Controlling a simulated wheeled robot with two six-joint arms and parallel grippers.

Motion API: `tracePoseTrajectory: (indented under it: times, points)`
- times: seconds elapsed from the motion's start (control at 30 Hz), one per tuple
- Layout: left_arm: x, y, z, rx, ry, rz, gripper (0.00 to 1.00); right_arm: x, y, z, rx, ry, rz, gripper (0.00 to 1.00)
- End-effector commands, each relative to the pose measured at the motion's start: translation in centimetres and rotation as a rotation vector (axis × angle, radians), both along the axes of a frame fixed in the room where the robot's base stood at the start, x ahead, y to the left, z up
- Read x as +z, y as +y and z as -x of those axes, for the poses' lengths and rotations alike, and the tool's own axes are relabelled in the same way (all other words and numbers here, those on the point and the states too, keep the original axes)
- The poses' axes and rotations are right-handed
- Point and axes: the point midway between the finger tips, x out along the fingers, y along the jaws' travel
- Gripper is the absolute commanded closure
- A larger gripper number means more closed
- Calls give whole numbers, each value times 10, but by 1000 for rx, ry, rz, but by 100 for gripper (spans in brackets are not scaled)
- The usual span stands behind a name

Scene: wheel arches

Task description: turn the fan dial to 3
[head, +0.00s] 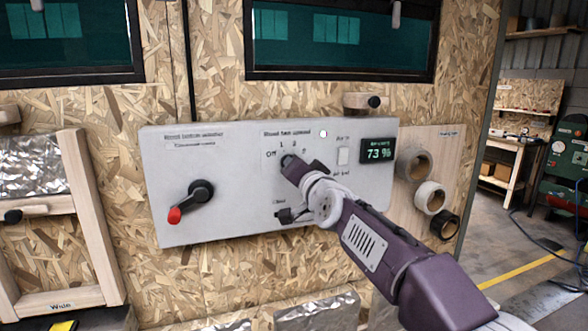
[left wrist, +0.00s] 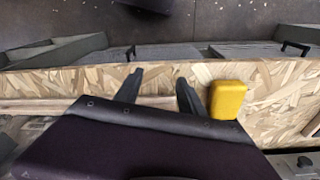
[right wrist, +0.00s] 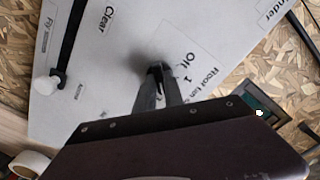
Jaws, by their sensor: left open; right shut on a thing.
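The white control panel (head: 230,210) is mounted on the chipboard wall. Its fan dial (head: 287,160) is a small dark knob with Off, 1 and 2 printed around it; the mark right of 2 is blurred. My right gripper (head: 291,164) is shut on the dial and hides most of it, so I cannot tell where it points. In the right wrist view my right fingertips (right wrist: 156,72) meet at the dark knob, near the Off and 1 labels. My left gripper (left wrist: 158,88) is open and empty, above a chipboard surface; it is not in the head view.
A black lever with a red tip (head: 188,202) is on the panel's left. A display (head: 378,151) reads 73 %, beside a white switch (head: 343,156). Tape rolls (head: 430,197) hang at right. A yellow block (left wrist: 228,99) lies right of my left fingers.

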Motion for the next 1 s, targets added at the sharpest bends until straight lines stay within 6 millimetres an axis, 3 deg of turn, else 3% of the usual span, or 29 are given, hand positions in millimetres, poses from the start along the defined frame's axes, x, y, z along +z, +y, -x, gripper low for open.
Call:
tracePoseTrajectory:
  times: [0.5, 1.0]
  points:
    - [-2, 0, 0, 0, 0, 0, 53, -6, 2, 0, 4, 97, -256, 100]
    - [-2, 0, 0, 0, 0, 0, 53, -6, 2, 0, 4, 110, -290, 100]
